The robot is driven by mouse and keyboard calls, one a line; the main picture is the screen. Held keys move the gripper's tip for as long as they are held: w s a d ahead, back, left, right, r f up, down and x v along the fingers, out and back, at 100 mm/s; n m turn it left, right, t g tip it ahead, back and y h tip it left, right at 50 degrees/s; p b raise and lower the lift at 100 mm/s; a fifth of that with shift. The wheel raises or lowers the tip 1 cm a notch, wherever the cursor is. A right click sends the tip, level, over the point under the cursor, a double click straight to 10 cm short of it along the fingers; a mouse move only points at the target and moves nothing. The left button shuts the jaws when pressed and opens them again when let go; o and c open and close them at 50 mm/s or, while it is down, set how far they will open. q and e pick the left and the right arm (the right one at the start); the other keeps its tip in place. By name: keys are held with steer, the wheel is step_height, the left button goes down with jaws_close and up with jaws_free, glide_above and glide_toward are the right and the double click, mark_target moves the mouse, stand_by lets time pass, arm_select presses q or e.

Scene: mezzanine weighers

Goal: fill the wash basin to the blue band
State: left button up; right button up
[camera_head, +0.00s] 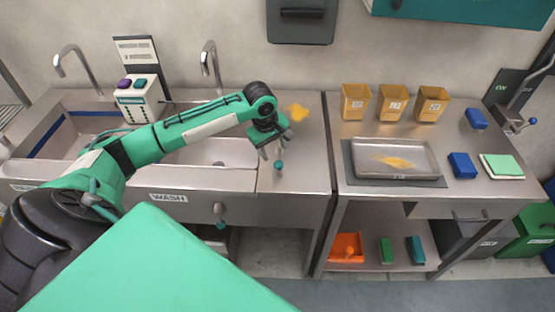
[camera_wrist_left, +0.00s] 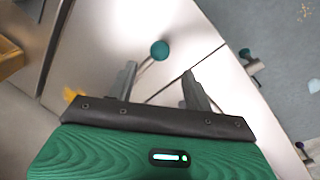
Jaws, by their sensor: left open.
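The steel basin above the WASH label (camera_head: 168,197) is the right one (camera_head: 230,176); my left arm hides much of its inside, so I cannot tell its water level. The left basin (camera_head: 28,150) shows a blue band along its inner wall. A curved tap (camera_head: 210,62) stands behind the right basin. A teal ball-topped lever (camera_head: 279,165) stands on the counter right of it and also shows in the left wrist view (camera_wrist_left: 160,50). My left gripper (camera_head: 271,155) is open and empty, just above and beside this lever, apart from it. My right gripper is out of view.
Another tap (camera_head: 68,58) and a dispenser with purple and teal buttons (camera_head: 138,95) stand behind the basins. A second teal knob (camera_head: 221,223) sticks out of the counter front. The right-hand table holds a steel tray (camera_head: 395,142), several tan bins (camera_head: 392,103) and blue blocks (camera_head: 462,165).

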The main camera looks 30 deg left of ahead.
mark_target(278, 162)
arm_select(q)
steer(key=f, duration=0.2)
steer(key=w+f, duration=0.1)
steer(key=f, duration=0.2)
steer(key=f+p, duration=0.1)
steer(key=f, duration=0.1)
steer(key=shift+w+d+f, duration=0.15)
steer(key=shift+d, duration=0.15)
jaws_close()
